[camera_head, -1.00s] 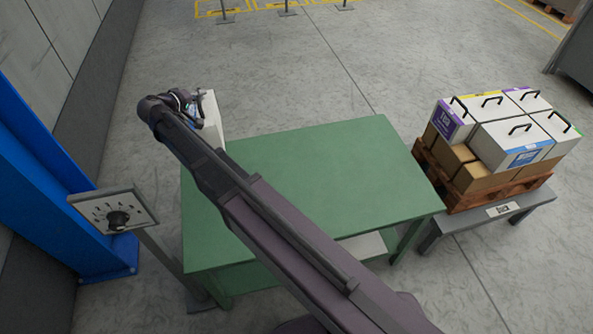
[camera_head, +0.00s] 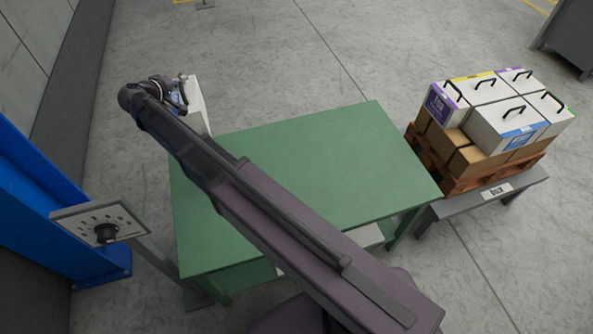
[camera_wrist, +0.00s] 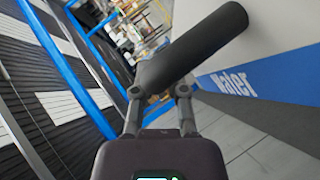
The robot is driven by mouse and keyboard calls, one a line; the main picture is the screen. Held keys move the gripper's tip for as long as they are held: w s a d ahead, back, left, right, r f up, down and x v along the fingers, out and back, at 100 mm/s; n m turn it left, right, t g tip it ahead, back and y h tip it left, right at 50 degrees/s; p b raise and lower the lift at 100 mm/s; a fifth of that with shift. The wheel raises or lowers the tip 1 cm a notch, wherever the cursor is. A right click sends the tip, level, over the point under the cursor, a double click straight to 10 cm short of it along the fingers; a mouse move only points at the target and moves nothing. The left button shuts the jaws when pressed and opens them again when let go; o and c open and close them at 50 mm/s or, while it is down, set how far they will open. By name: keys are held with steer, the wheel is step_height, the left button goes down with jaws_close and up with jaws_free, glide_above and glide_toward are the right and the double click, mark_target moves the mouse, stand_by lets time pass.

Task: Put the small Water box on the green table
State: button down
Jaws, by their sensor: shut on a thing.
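My gripper (camera_wrist: 157,92) is shut on the black handle (camera_wrist: 195,48) of the white Water box (camera_wrist: 285,60), which has a blue band with the word "Water" in the wrist view. In the head view the box (camera_head: 197,105) shows as a white shape at the far left corner of the green table (camera_head: 310,165), partly hidden by my gripper (camera_head: 182,92) and arm. I cannot tell whether the box is over the table edge or beyond it. The tabletop is bare where it shows; my arm crosses its left and front part.
A pallet (camera_head: 480,180) with brown cartons and several white handled boxes (camera_head: 508,125) stands on a grey stand at the right. A dial panel (camera_head: 104,232) on a post stands at the table's left, near a blue column (camera_head: 45,200). Floor beyond the table is clear.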

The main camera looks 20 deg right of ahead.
steer(key=s+d+f+b, duration=0.5)
steer(key=d+f+b, duration=0.1)
steer(key=f+b, duration=0.3)
steer(key=s+d+f+b, duration=0.6)
steer(key=f+b, duration=0.3)
steer(key=shift+s, duration=0.15)
stand_by(0.6)
steer(key=w+a+f+b, duration=0.1)
steer(key=w+a, duration=0.9)
steer(key=a, duration=0.2)
steer(key=shift+w+f+b, duration=0.2)
steer(key=shift+f+b, duration=0.1)
steer(key=shift+b, duration=0.05)
steer(key=shift+f, duration=0.1)
steer(key=shift+f+b, duration=1.7)
steer(key=shift+b, duration=0.05)
steer(key=c, duration=0.7)
jaws_free()
